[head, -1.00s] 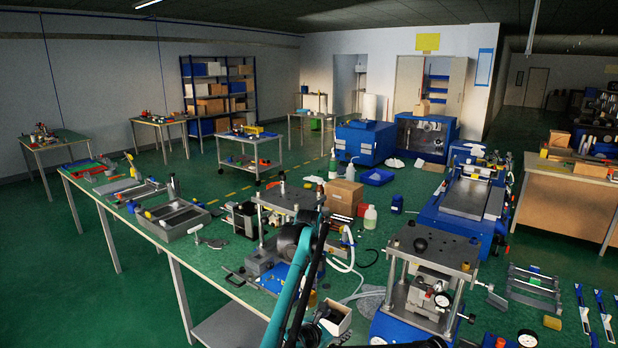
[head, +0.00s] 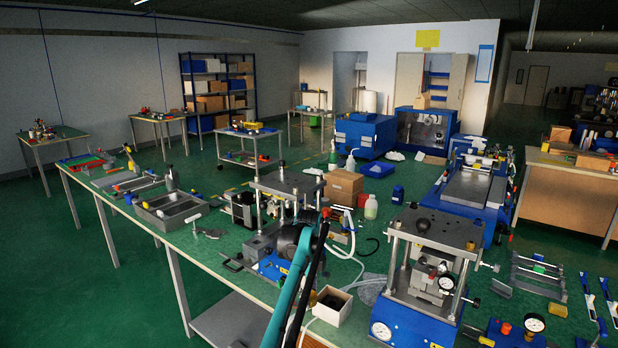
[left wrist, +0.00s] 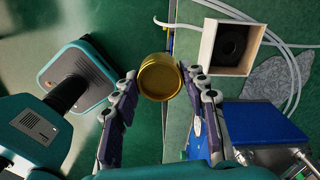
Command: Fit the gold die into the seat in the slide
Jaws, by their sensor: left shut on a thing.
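The gold die (left wrist: 160,77) is a short round cup-like piece. My left gripper (left wrist: 162,76) is shut on it, with one finger on each side, near the bench's front edge. In the head view, my teal and black left arm reaches up from the bottom and hides what lies behind it. A two-plate press on a blue base (head: 285,190) stands just behind that arm. The slide and its seat cannot be made out clearly. My right gripper is not in view.
A white open box (head: 333,305) with a black ring inside stands near the bench's front edge, also seen in the left wrist view (left wrist: 210,43). White hoses lie beside it. A larger press with gauges (head: 430,265) stands to the right. Grey trays (head: 172,208) lie left.

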